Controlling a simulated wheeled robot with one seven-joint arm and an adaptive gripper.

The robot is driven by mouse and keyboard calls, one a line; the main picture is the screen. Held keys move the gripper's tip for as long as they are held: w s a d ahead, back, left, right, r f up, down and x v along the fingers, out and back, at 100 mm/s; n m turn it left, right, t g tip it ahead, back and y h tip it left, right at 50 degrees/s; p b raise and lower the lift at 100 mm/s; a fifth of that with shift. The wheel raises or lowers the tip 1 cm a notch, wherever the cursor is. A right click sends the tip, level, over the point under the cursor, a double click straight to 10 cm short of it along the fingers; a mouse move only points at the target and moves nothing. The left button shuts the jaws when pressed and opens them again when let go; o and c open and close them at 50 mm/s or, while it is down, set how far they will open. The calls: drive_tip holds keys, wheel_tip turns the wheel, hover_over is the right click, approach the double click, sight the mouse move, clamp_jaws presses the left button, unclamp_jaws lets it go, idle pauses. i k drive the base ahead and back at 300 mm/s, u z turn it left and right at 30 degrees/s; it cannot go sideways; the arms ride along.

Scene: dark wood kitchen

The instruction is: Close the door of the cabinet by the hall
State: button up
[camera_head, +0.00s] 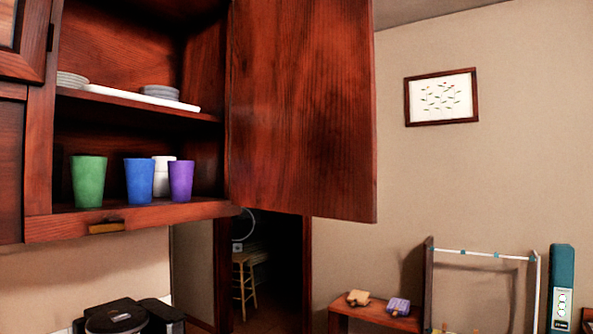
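The cabinet (128,210) is a reddish dark wood wall cabinet at the upper left in the head view. Its door (302,110) stands wide open, hinged on the cabinet's right side and swung out to the right. Inside, the lower shelf holds a green cup (88,181), a blue cup (139,179), a purple cup (181,181) and a white cup (163,170) behind them. Plates (160,92) sit on the upper shelf. My gripper is not in view, so its position relative to the door is not shown.
A dark doorway (270,270) with a stool (243,285) beyond it lies below the door. A black appliance (115,318) stands below the cabinet. A wooden rack (380,308) and a teal object (561,285) are at the lower right. A framed picture (441,97) hangs on the wall.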

sight(304, 106)
drive_tip(key=z, duration=1.2)
drive_tip(key=i, duration=2.2)
drive_tip(key=u, duration=3.15)
drive_tip(key=k, duration=0.55)
